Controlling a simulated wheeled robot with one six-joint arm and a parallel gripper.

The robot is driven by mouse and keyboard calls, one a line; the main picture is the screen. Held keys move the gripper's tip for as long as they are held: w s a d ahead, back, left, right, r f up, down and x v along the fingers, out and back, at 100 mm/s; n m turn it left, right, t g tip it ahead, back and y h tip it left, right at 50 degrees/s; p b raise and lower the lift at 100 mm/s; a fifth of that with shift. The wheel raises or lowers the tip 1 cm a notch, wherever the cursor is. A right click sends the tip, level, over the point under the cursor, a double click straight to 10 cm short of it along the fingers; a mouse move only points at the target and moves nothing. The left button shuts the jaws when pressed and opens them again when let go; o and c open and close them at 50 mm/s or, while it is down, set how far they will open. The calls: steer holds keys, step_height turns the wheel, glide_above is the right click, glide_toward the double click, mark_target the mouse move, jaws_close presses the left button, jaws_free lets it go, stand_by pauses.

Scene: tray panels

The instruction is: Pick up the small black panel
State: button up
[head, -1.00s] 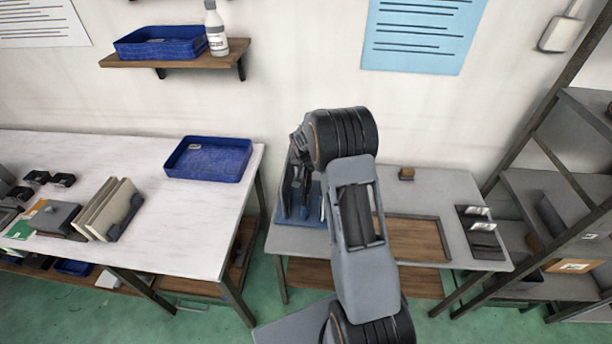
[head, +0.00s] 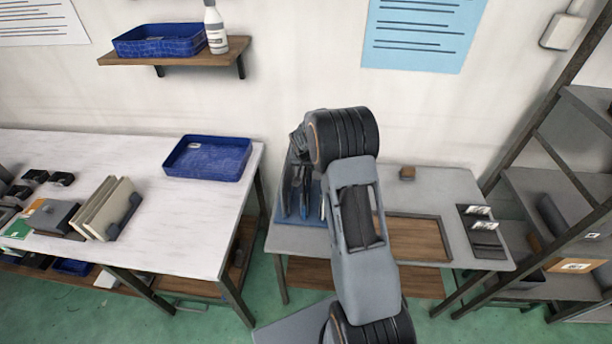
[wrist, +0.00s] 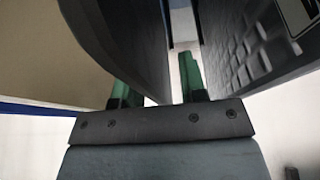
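In the wrist view, my gripper (wrist: 165,88) shows two green fingertips with a narrow light gap between them, so it looks open. A large dark panel (wrist: 125,40) covers part of the left finger, and its lower edge reaches into the view between the fingers. A dark textured panel (wrist: 255,50) with a white label stands to the right. In the head view, several thin panels (head: 310,205) stand upright on a blue tray (head: 283,213) on the grey table, below my gripper, which is mostly hidden by my arm. I cannot tell which one is the small black panel.
The grey table also holds a small brown block (head: 407,173), a wooden inset (head: 420,238) and dark flat pieces (head: 485,240) with light labels. A white table (head: 150,245) at left carries an empty blue tray (head: 208,170). A shelf rack (head: 560,180) stands at right.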

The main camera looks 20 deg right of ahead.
steer(key=shift+c, duration=0.4)
jaws_close()
